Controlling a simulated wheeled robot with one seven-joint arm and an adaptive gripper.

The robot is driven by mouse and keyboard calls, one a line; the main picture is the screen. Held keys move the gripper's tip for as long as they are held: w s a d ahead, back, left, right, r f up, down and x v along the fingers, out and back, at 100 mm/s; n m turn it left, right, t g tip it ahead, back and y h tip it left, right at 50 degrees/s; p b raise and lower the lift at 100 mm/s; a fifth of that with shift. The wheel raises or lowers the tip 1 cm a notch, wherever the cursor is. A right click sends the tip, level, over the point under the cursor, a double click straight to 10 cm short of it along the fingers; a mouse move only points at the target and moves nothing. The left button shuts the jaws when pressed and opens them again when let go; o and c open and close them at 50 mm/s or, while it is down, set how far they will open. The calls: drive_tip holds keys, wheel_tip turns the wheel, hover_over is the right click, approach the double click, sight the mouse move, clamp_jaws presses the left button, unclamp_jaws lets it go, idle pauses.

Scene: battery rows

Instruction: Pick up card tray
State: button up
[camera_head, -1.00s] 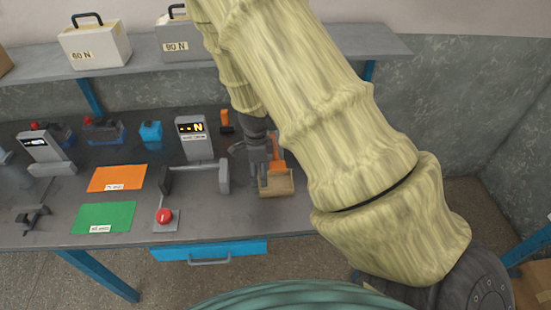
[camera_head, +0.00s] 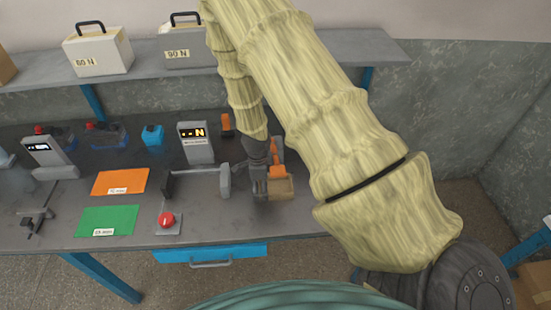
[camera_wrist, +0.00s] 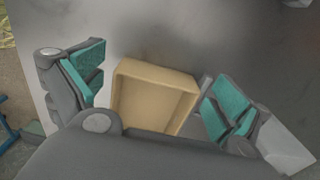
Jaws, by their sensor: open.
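The card tray (camera_head: 281,188) is a small tan open box near the front edge of the grey workbench, at the right in the head view. In the wrist view the tray (camera_wrist: 153,97) lies between my two teal-padded fingers, slightly tilted in the picture. My gripper (camera_wrist: 160,95) is open, with one finger on each side of the tray and visible gaps. In the head view my gripper (camera_head: 259,180) is at the tray's left side and partly hides it. An orange item (camera_head: 275,155) shows behind the tray; its contact with the tray cannot be told.
A grey fixture with a bar (camera_head: 200,178) and a red-button box (camera_head: 167,220) stand to the left. Orange (camera_head: 120,182) and green (camera_head: 106,220) mats lie farther left. A display unit (camera_head: 196,143) stands behind. A shelf (camera_head: 330,45) with cases runs above the bench.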

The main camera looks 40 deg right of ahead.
drive_tip(key=shift+c, duration=0.4)
drive_tip(key=c, duration=0.9)
